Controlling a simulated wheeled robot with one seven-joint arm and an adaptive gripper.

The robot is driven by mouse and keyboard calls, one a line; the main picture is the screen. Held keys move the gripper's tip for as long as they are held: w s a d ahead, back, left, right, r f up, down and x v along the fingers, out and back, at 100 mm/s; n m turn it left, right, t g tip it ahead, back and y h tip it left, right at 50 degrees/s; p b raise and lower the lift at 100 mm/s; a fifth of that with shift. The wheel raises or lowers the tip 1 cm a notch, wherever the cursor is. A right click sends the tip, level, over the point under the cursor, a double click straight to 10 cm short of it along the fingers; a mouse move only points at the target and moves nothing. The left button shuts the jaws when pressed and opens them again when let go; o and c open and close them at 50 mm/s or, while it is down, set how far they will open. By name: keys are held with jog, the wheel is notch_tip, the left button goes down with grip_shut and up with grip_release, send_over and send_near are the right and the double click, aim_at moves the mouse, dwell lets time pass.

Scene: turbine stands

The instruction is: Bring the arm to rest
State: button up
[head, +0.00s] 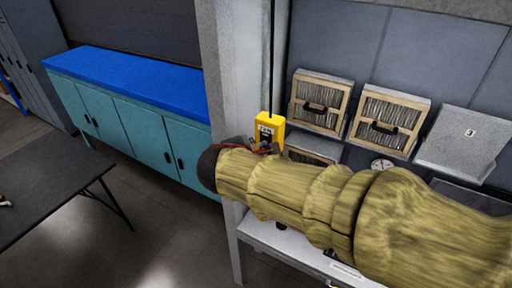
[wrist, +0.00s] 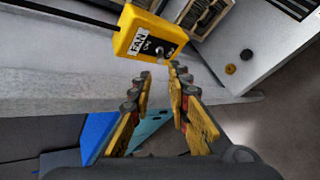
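My arm, in a wrinkled tan cover, reaches across the right half of the head view, its dark wrist end near a pale post. In the wrist view my gripper (wrist: 159,78) has its two yellow fingers apart with nothing between them. The fingertips are just below a yellow box (wrist: 148,35) labelled FAN, with a small knob or switch on it. I cannot tell whether they touch it. In the head view the yellow box (head: 269,130) stands just beyond the wrist end, and the gripper is mostly hidden there.
Framed filter panels (head: 320,103) and a grey panel marked 3 (head: 466,137) are behind my arm. A round gauge (head: 381,165) is close above it. A teal cabinet (head: 140,130) with a blue top stands left. A dark table (head: 45,185) is at the left edge. Open floor lies between.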

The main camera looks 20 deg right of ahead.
jog(key=shift+s+a+r, duration=0.2)
jog(key=shift+s+r, duration=0.1)
jog(key=shift+s, duration=0.1)
jog(key=s+d+f+m+g+y+b, duration=0.1)
jog(key=s+f+m+y+b, duration=0.1)
jog(key=s+f+m+b, duration=0.3)
jog(key=s+d+f+m+g+y+b, duration=0.1)
jog(key=s+f+m+g+b, duration=0.1)
jog(key=s+f+m+b, duration=0.4)
jog(key=s+d+f+m+g+y+b, duration=0.1)
jog(key=s+f+m+b, duration=0.5)
jog(key=s+f+b, duration=0.7)
notch_tip(320, 180, down, 9)
jog(key=d+y+b, duration=0.1)
jog(key=b, duration=0.3)
jog(key=shift+y, duration=0.3)
jog(key=shift+s+d, duration=0.1)
jog(key=shift+d, duration=0.05)
